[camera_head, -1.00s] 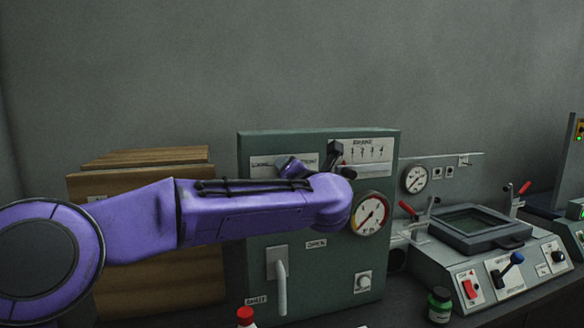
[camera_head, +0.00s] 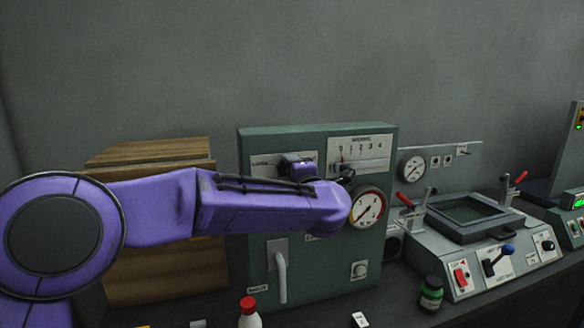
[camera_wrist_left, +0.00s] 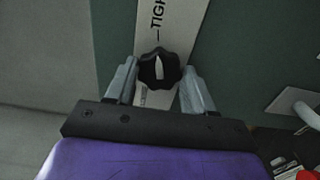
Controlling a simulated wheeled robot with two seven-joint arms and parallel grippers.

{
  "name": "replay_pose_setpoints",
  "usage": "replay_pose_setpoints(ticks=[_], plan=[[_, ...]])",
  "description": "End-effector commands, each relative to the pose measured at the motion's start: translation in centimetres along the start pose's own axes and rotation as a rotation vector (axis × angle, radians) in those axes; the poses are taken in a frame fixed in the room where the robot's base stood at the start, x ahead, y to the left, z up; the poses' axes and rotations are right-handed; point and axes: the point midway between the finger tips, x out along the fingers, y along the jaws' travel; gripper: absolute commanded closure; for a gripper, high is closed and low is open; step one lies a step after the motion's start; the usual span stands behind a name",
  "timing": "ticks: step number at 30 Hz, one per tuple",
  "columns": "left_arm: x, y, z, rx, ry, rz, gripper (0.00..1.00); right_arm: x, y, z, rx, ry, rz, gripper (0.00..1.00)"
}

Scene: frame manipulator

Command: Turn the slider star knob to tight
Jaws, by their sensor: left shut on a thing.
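The black star knob (camera_wrist_left: 148,70) shows in the left wrist view, with a white mark on its face running up and down. It sits on a pale label strip (camera_wrist_left: 172,28) whose letters begin "TIGH", above the knob in that view. My left gripper (camera_wrist_left: 160,80) is shut on the knob, one grey finger on each side. In the head view the strip (camera_head: 262,162) is on the upper front of the green cabinet (camera_head: 330,265); my purple wrist and arm hide the knob and the fingers. My right gripper is not in view.
The cabinet also carries a numbered scale (camera_head: 362,148), a round gauge (camera_head: 368,208) and a white lever handle (camera_head: 281,278).

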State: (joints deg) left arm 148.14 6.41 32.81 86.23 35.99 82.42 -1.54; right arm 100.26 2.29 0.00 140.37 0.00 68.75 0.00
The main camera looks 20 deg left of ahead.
Motion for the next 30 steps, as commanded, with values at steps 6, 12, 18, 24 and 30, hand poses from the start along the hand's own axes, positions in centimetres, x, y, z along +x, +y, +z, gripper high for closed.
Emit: replay_pose_setpoints(ticks=[6, 12, 18, 24, 30], plan=[[0.16, -0.03, -0.2, 0.032, 0.006, -0.002, 0.77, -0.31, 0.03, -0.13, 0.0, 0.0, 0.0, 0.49], [0.18, 0.01, -0.21, 0.036, 0.006, 0.0, 0.77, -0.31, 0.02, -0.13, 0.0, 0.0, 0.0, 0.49], [0.19, 0.09, -0.21, 0.036, 0.006, 0.001, 0.77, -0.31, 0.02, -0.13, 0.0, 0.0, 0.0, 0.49], [0.1, 0.12, -0.06, 0.035, 0.002, 0.002, 0.21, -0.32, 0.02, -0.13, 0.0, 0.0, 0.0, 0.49], [-0.24, 0.04, 0.09, 0.035, -0.001, 0.002, 0.21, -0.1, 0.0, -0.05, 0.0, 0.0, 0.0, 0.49]])
